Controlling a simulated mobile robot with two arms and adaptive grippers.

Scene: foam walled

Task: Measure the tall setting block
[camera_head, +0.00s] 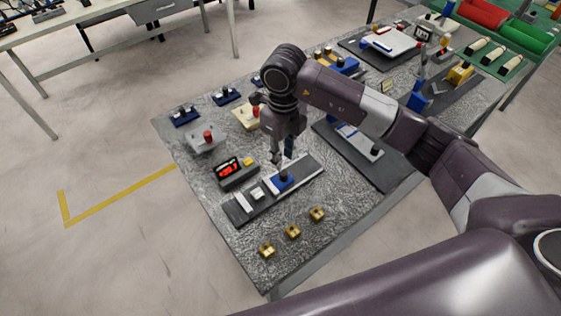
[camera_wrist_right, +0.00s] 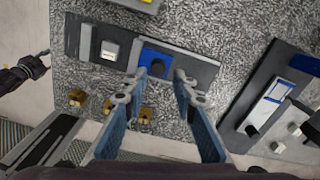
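A slide gauge (camera_head: 240,212) lies on the table, with a dark bed and a fixed pale jaw at its left end. A small silver block (camera_head: 257,195) sits on the bed between that jaw and the blue carriage (camera_head: 283,181), which has a black knob. The wrist view shows the silver block (camera_wrist_right: 110,50) apart from the carriage (camera_wrist_right: 155,57). My right gripper (camera_head: 285,160) points down over the carriage, open; its fingertips (camera_wrist_right: 167,75) are near the knob. I cannot tell if they touch. What looks like my left gripper (camera_wrist_right: 38,65) is at the left edge, its fingers unclear.
A display with red digits (camera_head: 229,167) stands behind the gauge. Several brass blocks (camera_head: 292,231) sit in front of it. A dark plate with a second slide fixture (camera_head: 357,140) lies to the right. Other fixtures crowd the back; the front left tabletop is clear.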

